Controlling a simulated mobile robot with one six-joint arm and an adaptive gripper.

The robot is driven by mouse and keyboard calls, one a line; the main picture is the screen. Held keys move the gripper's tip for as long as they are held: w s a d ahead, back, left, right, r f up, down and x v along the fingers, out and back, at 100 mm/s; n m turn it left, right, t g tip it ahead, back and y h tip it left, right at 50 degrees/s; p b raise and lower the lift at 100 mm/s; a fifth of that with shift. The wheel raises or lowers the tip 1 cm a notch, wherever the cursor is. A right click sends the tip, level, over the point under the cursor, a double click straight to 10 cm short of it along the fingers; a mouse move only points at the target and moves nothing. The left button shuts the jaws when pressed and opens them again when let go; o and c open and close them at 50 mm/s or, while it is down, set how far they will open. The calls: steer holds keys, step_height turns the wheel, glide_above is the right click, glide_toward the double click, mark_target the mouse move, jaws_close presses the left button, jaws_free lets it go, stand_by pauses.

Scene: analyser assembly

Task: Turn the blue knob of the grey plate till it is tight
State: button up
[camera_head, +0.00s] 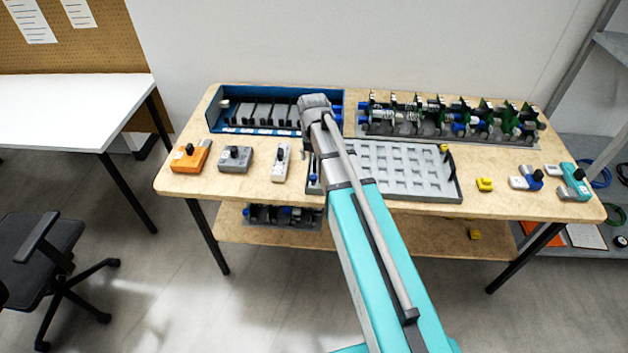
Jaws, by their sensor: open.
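A long grey base plate (378,132) at the back right of the wooden table carries a row of green boards with several blue parts. One blue part (459,129) shows near its middle front. I cannot tell which blue part is the knob or how tight it is. My arm reaches over the table from the bottom, and its grey wrist (315,104) is at the right part of the blue tray. My gripper's fingers are hidden behind the arm and wrist. Some blue shows just right of the wrist, too small to make out.
The blue tray (212,112) with dark slots stands at the back left. A grey gridded tray (440,196) lies right of my arm. Orange (188,158), grey (235,160) and white (281,163) blocks stand front left. Yellow (485,185) and teal (578,190) pieces lie right.

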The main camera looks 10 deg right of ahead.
mark_target(313, 177)
steer(key=shift+f+b, duration=3.8)
steer(key=shift+f, duration=0.35)
jaws_close()
